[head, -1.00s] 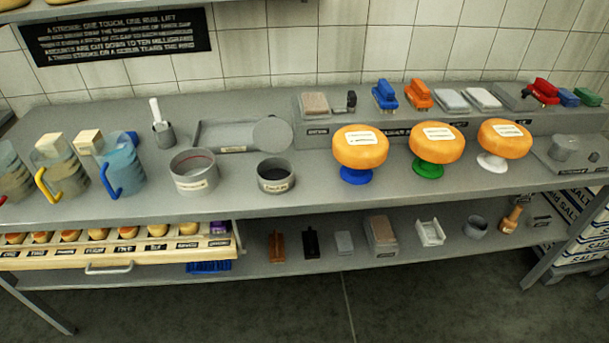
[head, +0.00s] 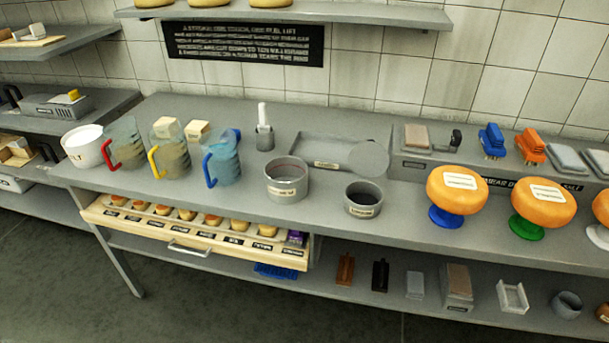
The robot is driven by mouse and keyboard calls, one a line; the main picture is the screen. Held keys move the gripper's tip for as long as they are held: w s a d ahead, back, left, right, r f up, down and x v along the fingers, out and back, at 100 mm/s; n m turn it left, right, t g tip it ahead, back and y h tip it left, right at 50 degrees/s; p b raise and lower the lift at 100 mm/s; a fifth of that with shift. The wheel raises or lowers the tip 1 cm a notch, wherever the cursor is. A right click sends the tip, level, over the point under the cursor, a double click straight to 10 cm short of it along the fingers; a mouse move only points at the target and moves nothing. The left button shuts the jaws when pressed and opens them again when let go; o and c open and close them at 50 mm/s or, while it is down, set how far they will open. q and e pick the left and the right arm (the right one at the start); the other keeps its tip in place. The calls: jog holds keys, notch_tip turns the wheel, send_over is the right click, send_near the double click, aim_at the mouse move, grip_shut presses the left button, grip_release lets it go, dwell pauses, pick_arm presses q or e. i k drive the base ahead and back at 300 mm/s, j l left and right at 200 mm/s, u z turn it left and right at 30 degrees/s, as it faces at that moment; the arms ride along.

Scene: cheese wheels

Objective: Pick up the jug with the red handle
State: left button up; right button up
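The jug with the red handle (head: 124,144) stands upright on the left part of the grey table, in the head view. It is clear, with its red handle on its left side, facing the front left. A white labelled tub (head: 84,147) stands close to its left. A jug with a yellow handle (head: 172,156) stands to its right, and a jug with a blue handle (head: 222,162) stands further right. Neither of my grippers shows in this view.
The grey table (head: 250,212) also holds a steel pot (head: 287,182), a smaller dark-mouthed pot (head: 363,199), a grey tray (head: 320,165) and orange cheese wheels on stands (head: 457,190). A drawer of small cheeses (head: 185,240) is below. A shelf (head: 300,14) hangs above.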

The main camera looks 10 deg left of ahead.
aim_at(123, 137)
jog(key=u, duration=1.45)
jog(key=z, duration=0.25)
jog(key=i+j+z, duration=0.15)
jog(key=z, duration=0.25)
jog(key=i+j+z, duration=0.1)
jog(key=z, duration=0.25)
jog(key=j+z, duration=0.4)
jog(key=i+j+z, duration=0.15)
jog(key=j+z, duration=0.15)
jog(key=j, duration=0.7)
jog(key=j+z, duration=0.3)
jog(key=j, duration=2)
